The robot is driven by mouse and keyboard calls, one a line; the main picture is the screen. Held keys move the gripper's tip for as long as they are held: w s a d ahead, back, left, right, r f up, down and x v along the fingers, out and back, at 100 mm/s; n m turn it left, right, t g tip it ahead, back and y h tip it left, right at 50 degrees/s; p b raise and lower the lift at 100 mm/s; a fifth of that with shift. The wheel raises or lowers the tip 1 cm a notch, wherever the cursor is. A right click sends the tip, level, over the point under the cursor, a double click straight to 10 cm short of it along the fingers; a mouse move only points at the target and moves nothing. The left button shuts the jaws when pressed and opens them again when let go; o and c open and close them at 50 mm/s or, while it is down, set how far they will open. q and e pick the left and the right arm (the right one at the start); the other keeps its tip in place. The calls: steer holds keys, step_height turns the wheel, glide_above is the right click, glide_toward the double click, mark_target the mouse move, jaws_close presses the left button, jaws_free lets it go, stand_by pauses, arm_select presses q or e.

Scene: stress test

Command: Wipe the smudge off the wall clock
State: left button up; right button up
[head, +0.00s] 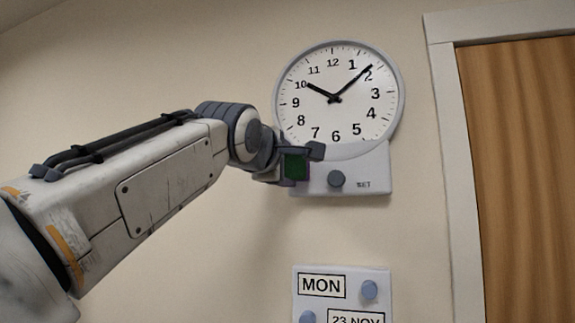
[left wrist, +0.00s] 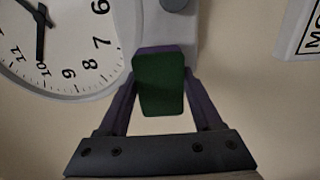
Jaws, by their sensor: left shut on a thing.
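The wall clock (head: 338,105) is round and white with black numerals. Its hands point near 10 and between 1 and 2. In the left wrist view part of the clock face (left wrist: 60,50) shows, turned in the picture. I make out no smudge on the visible face. My left gripper (head: 294,160) is shut on a green pad (head: 296,168) with a purplish edge, at the clock's lower left, in front of the panel below the dial. The pad (left wrist: 158,85) fills the space between the fingers in the left wrist view. I cannot tell if it touches the panel. My right gripper is not in view.
The panel under the dial (head: 362,172) has a dark knob (head: 336,179) and a "SET" label. Below hangs a white date panel (head: 340,292) with "MON", "23 NOV" and blue-grey knobs. A wooden door (head: 515,180) with a pale frame (head: 452,180) stands to the right.

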mark_target(300, 166)
arm_select(q)
steer(key=shift+p+x, duration=0.5)
steer(key=shift+x, duration=0.5)
stand_by(0.3)
steer(key=shift+s+d+b, duration=0.2)
steer(key=shift+s+d, duration=0.15)
steer(key=shift+d, duration=0.55)
steer(key=shift+s+d+b, duration=0.15)
steer(key=shift+s+d, duration=0.15)
steer(key=shift+d, duration=0.6)
steer(key=shift+w+a, duration=0.3)
steer(key=shift+a, duration=0.3)
steer(key=shift+w+a, duration=0.15)
steer(key=shift+a, duration=0.45)
steer(key=shift+w+a, duration=0.2)
steer(key=shift+a, duration=0.35)
